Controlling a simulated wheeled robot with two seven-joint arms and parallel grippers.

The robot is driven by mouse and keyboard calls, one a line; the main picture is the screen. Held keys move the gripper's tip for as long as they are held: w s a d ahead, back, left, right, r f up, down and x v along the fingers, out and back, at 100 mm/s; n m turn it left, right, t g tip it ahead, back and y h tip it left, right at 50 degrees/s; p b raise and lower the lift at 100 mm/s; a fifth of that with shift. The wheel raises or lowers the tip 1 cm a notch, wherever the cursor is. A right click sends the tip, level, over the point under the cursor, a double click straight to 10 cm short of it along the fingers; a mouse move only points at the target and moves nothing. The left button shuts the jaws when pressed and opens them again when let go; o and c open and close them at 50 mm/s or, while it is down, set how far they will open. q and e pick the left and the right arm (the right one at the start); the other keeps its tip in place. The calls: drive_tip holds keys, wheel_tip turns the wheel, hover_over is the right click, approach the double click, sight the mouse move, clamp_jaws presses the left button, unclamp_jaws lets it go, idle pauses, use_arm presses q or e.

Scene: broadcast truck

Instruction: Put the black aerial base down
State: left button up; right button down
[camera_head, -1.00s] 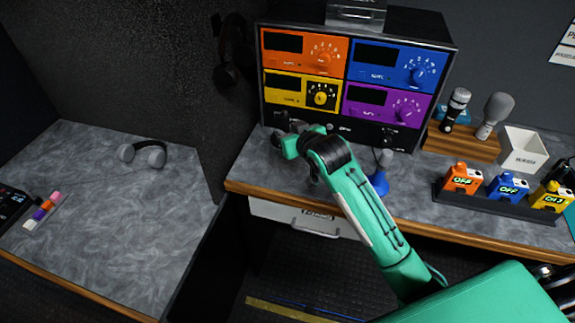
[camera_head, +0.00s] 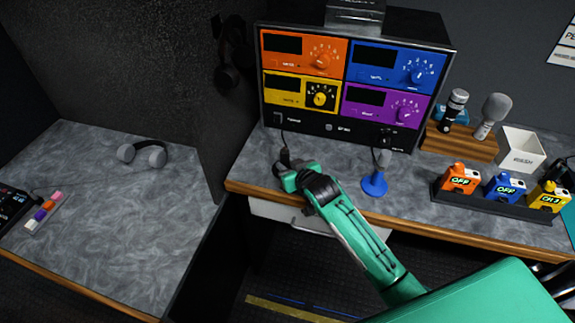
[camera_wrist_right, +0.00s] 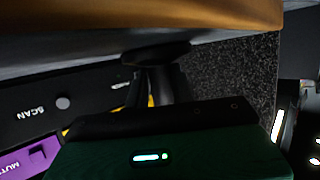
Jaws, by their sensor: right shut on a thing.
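The black aerial base (camera_head: 285,155) shows in the head view as a small dark shape at the left end of the rack counter. A thin cable or rod rises from it toward the rack. My right gripper (camera_head: 281,169) is shut on it and hides most of it. In the right wrist view the black aerial base (camera_wrist_right: 155,54) is a dark flared disc beyond the fingers, close to the grey counter top; I cannot tell whether it touches. A blue aerial base (camera_head: 374,184) stands upright on the counter to the right of my arm. My left gripper is not in view.
The rack (camera_head: 340,128) with orange, blue, yellow and purple panels stands behind. A wooden microphone stand (camera_head: 460,144), a white box (camera_head: 521,150) and a black tray (camera_head: 490,207) of coloured packs are to the right. Headphones (camera_head: 142,153) lie on the left desk.

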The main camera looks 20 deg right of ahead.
drive_tip(key=c, duration=1.2)
unclamp_jaws()
drive_tip(key=shift+f, duration=0.1)
drive_tip(key=b+v, duration=0.1)
drive_tip(key=v, duration=1.1)
